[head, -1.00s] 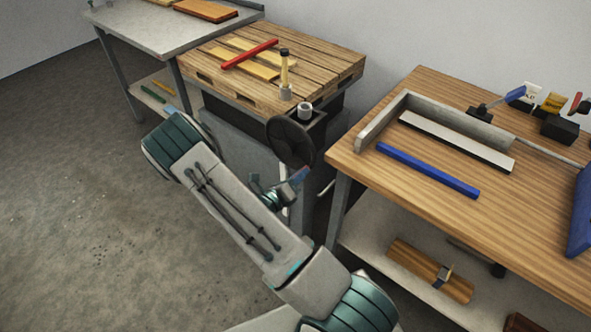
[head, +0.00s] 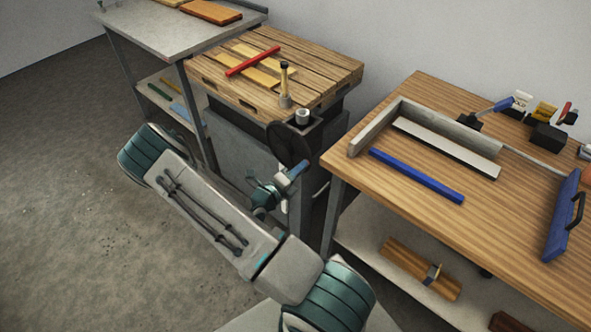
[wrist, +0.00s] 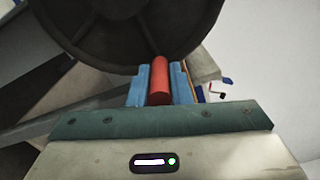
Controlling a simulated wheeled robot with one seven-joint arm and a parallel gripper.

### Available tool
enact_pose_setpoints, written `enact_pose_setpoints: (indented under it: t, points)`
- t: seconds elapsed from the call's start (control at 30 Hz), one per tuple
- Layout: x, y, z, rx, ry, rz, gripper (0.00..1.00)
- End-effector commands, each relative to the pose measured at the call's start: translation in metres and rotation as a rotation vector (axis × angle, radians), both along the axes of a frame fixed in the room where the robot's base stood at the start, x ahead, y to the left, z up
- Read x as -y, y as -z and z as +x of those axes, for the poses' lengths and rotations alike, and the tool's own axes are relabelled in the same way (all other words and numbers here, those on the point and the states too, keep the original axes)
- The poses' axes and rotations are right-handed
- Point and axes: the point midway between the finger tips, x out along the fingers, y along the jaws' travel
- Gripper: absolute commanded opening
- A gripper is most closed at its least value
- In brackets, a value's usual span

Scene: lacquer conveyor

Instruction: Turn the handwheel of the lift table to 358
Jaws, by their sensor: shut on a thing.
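The handwheel (head: 288,143) is a dark round wheel on the front right of the lift table (head: 225,97), which has a slatted wooden top. In the wrist view the wheel (wrist: 115,35) fills the top, with a red handle (wrist: 160,82) sticking out from its lower rim. My gripper (wrist: 160,88) is shut on that handle, one blue finger on each side. In the head view my gripper (head: 298,170) is just below the wheel, and the handle is hidden there. I can read no number in either view.
A red bar (head: 252,61) and yellow slats lie on the lift table. A yellow post (head: 284,82) and a pale cup-like part (head: 303,117) stand near the wheel. A wooden workbench (head: 440,115) with a blue bar (head: 416,175) is close at right. A grey table (head: 165,30) adjoins at left.

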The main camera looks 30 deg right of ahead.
Motion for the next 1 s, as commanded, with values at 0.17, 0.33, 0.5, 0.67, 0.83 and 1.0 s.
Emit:
enact_pose_setpoints:
  t: [0.17, 0.33, 0.5, 0.67, 0.83, 1.0]
  points:
    - [0.001, -0.001, 0.0, 0.003, 0.002, -0.001, 0.0]
    - [0.001, -0.001, 0.0, 0.003, 0.002, -0.001, 0.0]
    - [0.0, -0.001, 0.0, 0.003, 0.002, -0.001, 0.4]
    - [0.0, -0.001, 0.0, 0.002, -0.001, -0.001, 0.4]
    - [-0.007, 0.0, -0.001, 0.002, -0.002, 0.0, 0.4]
    - [-0.035, 0.001, -0.008, 0.002, -0.005, 0.001, 0.4]
